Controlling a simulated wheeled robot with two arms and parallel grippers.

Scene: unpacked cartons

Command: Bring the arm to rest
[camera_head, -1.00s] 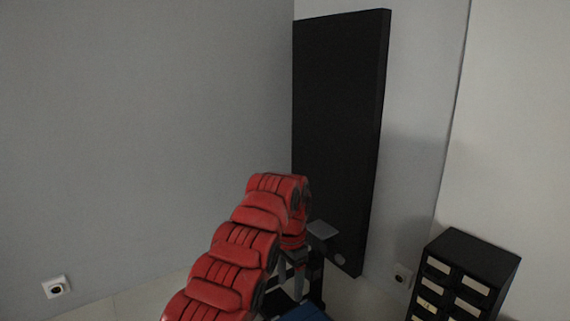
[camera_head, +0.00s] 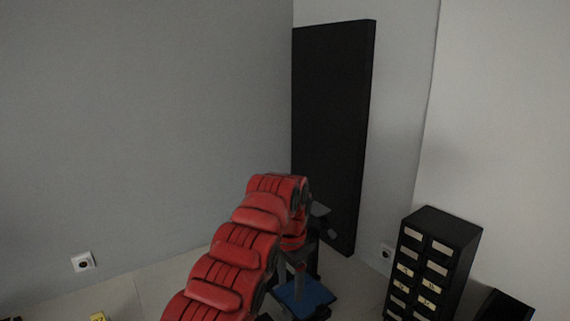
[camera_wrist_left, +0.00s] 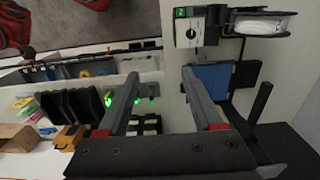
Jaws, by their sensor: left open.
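My left arm, in red covers, rises from the bottom of the head view and bends down at its far end. My left gripper (camera_head: 293,272) hangs below that bend, partly hidden by the arm. In the left wrist view its two grey fingers (camera_wrist_left: 162,98) are spread apart with nothing held between them. A blue flat thing (camera_head: 304,296) shows below the gripper in the head view. My right gripper is in neither view.
A tall black panel (camera_head: 332,130) leans in the wall corner. A black drawer cabinet (camera_head: 440,225) with pale labels stands at right. A wall socket (camera_head: 83,262) and a small yellow thing (camera_head: 98,316) are at left. A printer-like device with a white spool (camera_wrist_left: 265,25) shows in the wrist view.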

